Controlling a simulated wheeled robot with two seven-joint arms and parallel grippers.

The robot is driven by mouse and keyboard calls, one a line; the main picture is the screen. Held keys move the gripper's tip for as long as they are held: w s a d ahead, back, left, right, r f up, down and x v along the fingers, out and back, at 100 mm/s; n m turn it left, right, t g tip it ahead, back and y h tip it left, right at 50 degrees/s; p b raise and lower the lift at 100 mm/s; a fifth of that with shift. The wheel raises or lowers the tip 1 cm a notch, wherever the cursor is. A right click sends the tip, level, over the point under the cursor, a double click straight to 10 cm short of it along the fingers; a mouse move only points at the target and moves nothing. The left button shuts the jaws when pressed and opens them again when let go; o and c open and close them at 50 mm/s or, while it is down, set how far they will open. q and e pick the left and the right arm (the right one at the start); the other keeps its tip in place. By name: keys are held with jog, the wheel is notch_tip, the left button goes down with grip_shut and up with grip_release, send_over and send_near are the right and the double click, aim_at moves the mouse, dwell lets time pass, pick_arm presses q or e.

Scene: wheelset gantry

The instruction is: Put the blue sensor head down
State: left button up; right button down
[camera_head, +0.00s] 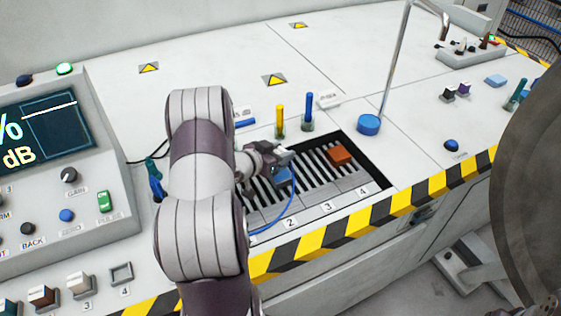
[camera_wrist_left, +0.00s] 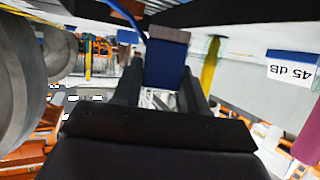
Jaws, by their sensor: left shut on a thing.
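My left gripper (camera_head: 276,162) is over the left part of a slotted rack (camera_head: 375,184) set into the bench, shut on the blue sensor head (camera_head: 283,176). In the left wrist view the sensor head (camera_wrist_left: 165,65) sits between the two dark fingers, with a grey-brown end. A blue cable (camera_head: 291,205) loops from it towards the front left. I cannot tell whether the head touches the rack. My arm hides the rack's left end. An orange-brown block (camera_head: 340,155) lies in the rack's right part, by label 4. My right gripper is not in view.
A yellow rod (camera_head: 280,121) and a blue rod (camera_head: 308,110) stand just behind the rack. A console (camera_head: 45,170) stands left. A large grey disc (camera_head: 530,185) fills the right edge.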

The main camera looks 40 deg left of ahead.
pick_arm(q)
notch_tip(320, 180, down, 4)
jog(key=shift+r+b, duration=0.25)
jog(key=shift+b, duration=0.05)
jog(key=shift+f, duration=0.15)
jog(key=o, duration=1.1)
